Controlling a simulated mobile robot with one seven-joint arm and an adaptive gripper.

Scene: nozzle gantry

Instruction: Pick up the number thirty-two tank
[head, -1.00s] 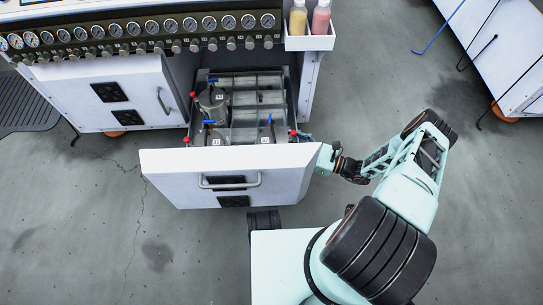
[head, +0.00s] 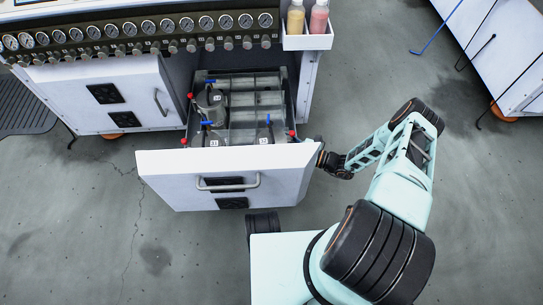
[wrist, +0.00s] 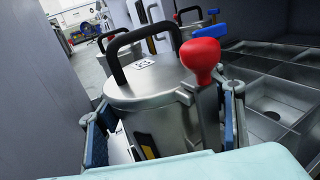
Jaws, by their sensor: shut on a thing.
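In the wrist view a grey metal tank (wrist: 150,85) with a black handle (wrist: 135,42) and a red-knobbed lever (wrist: 203,62) fills the middle. Its white top label is too small to read, so I cannot confirm it is thirty-two. My gripper (wrist: 162,112) is shut on this tank, one blue-padded finger on either side of the body. The tank looks upright. In the head view the open drawer (head: 225,160) holds several tanks, with labels hard to read. My gripper's fingers are hidden there at the drawer's right end.
Another tank with a black handle and blue knob (wrist: 210,31) stands close behind the held one. The grey drawer wall (wrist: 50,100) is close on the left. Empty compartments (wrist: 280,100) lie to the right. Bottles in a white rack (head: 307,42) are above the drawer.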

